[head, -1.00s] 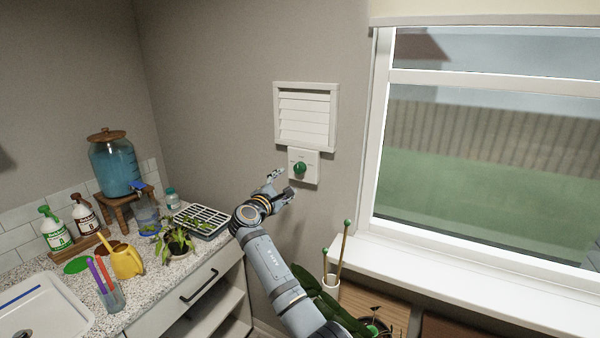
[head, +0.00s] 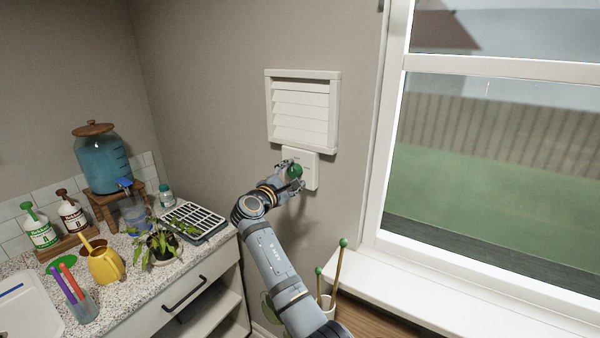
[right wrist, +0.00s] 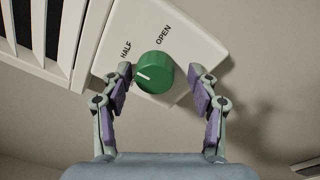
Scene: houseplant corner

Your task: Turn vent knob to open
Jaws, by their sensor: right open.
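The green vent knob (head: 295,171) sits on a white plate (head: 312,172) on the wall, just below the white louvred vent (head: 303,110). In the right wrist view the knob (right wrist: 154,72) has a white mark on its left side, and the plate carries the words HALF and OPEN. The mark points to neither of those words. My right gripper (head: 290,175) is at the knob. In the right wrist view its open fingers (right wrist: 160,82) stand on either side of the knob, with a gap on each side. My left gripper is not in view.
A window (head: 490,150) with a white sill (head: 440,290) is to the right. Green-tipped stakes (head: 340,262) stand below the vent. The counter (head: 130,295) at left holds a potted plant (head: 160,245), a seed tray (head: 197,222) and a yellow watering can (head: 104,262).

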